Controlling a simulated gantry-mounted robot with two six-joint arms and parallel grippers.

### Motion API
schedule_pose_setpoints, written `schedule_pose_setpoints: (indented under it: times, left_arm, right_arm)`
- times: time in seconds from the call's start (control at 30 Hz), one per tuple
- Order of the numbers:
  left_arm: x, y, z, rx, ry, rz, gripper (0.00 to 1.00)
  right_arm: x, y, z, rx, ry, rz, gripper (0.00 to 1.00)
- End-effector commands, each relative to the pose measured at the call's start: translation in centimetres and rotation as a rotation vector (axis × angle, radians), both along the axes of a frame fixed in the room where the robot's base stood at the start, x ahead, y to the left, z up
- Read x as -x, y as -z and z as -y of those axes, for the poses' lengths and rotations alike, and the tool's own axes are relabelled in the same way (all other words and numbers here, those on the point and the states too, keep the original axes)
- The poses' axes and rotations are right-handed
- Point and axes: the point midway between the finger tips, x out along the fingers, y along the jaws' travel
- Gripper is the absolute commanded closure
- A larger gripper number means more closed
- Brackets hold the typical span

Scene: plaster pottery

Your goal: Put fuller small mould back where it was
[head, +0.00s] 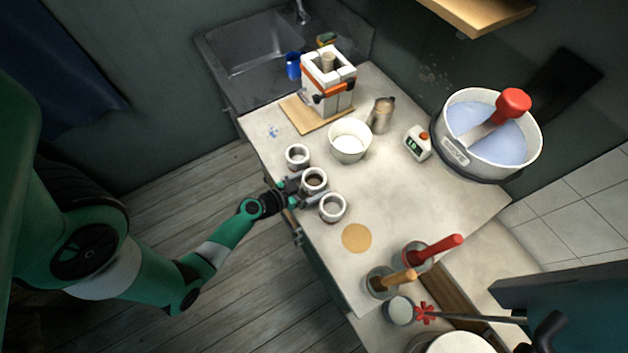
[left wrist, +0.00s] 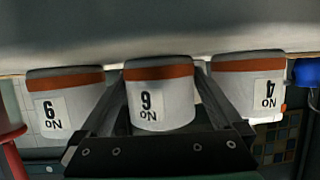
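Three small white moulds stand in a row along the table's near left edge: the far mould (head: 298,165), the middle mould (head: 314,190) and the near mould (head: 332,217). My left gripper (head: 307,190) has its fingers around the middle mould, one on each side; I cannot tell whether they press on it. In the left wrist view the middle mould (left wrist: 159,85) is between the fingers, with its upside-down label and brown band. Its neighbours there are the left mould (left wrist: 75,95) and right mould (left wrist: 255,75). The exact fill levels are unclear. My right gripper is not in view.
A white bowl (head: 350,155), a metal jug (head: 382,125) and a timer (head: 417,148) stand behind the moulds. A round tan disc (head: 356,238) lies nearer. A strapped white block mould (head: 345,98) stands on a board. Neighbouring moulds are close to my left fingers.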

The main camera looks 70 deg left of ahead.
Motion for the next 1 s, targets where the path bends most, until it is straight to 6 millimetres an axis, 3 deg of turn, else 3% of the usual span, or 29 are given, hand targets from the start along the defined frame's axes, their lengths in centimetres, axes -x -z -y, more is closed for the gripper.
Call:
schedule_pose_setpoints:
  times: [0.2, 0.6, 0.8, 1.0]
  left_arm:
    - [0.2, -0.5, 0.0, 0.000, -0.001, -0.001, 0.00]
    - [8.1, -3.5, 2.3, 0.002, -0.010, -0.002, 0.00]
    - [10.1, -4.6, 2.9, 0.002, -0.007, -0.002, 0.00]
    - [10.6, -4.9, 3.3, -0.001, -0.001, 0.001, 0.00]
  right_arm:
    - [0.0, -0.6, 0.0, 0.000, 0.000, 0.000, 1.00]
    - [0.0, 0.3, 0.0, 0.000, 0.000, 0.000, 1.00]
    - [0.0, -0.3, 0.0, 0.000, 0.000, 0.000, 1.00]
    - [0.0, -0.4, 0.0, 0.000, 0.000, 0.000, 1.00]
